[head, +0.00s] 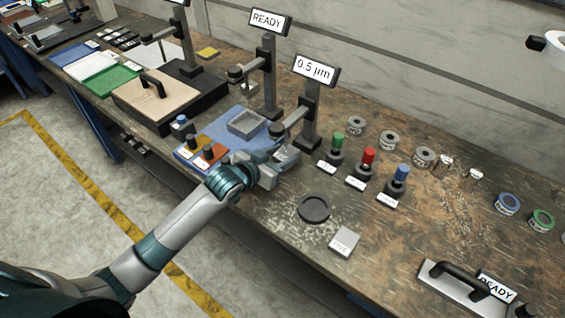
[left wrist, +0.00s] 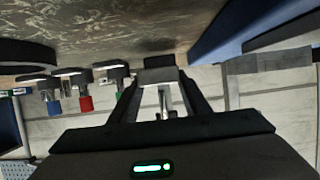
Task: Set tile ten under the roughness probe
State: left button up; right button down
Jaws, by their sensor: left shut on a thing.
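The roughness probe looks to be the dark stand (head: 310,125) with the "0.5 µm" display (head: 314,70). Its side arm carries a round dark head (head: 278,130). My left gripper (head: 275,172) is low over the bench, just in front of that stand and below the head. In the left wrist view the fingers (left wrist: 159,92) are shut on a small light grey piece (left wrist: 158,76), probably the tile. Its label does not show, so I cannot tell whether it is tile ten. The gripper hides the spot right under the head in part. My right gripper is not in view.
A blue mat (head: 215,135) with a grey tray (head: 246,123) and knobbed blocks lies left of the gripper. A black round dish (head: 313,208) and a grey labelled tile (head: 344,241) lie in front. Green, red and blue-topped stamps (head: 369,160) stand right. A second stand reads "READY" (head: 268,20).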

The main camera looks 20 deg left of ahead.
pick_arm(q)
jog(key=shift+f+p, duration=0.5)
jog(key=shift+f, duration=1.15)
jog(key=shift+f, duration=0.2)
jog(key=o, duration=1.6)
jog(key=shift+c, duration=0.2)
